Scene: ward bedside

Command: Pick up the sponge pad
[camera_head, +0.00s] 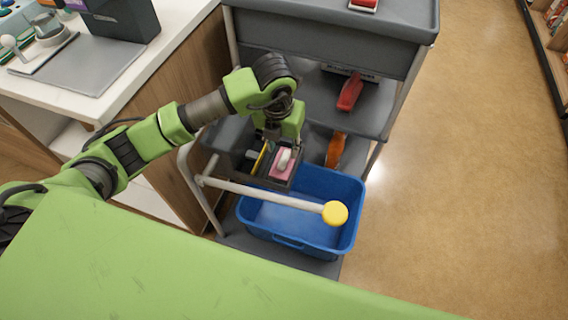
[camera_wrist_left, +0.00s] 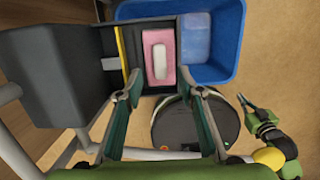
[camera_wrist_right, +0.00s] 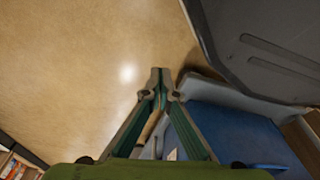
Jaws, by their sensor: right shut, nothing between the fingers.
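The sponge pad (camera_head: 285,163) is pink with a white grip on top. It lies in a dark compartment on the side of the grey cart, and it also shows in the left wrist view (camera_wrist_left: 160,73). My left gripper (camera_head: 273,138) is above the compartment. In the left wrist view its two fingers (camera_wrist_left: 163,84) are spread apart, with the pad ahead of the gap and nothing held. My right gripper (camera_wrist_right: 158,78) is shut and empty in the right wrist view, with floor beyond it. It is not visible in the head view.
A blue basin (camera_head: 352,222) stands low on the cart (camera_head: 325,47) beside the compartment. A pale bar with a yellow knob (camera_head: 335,213) crosses above the basin. Red (camera_head: 350,92) and orange (camera_head: 335,150) items are on the shelves. Open floor (camera_head: 450,180) lies to the right.

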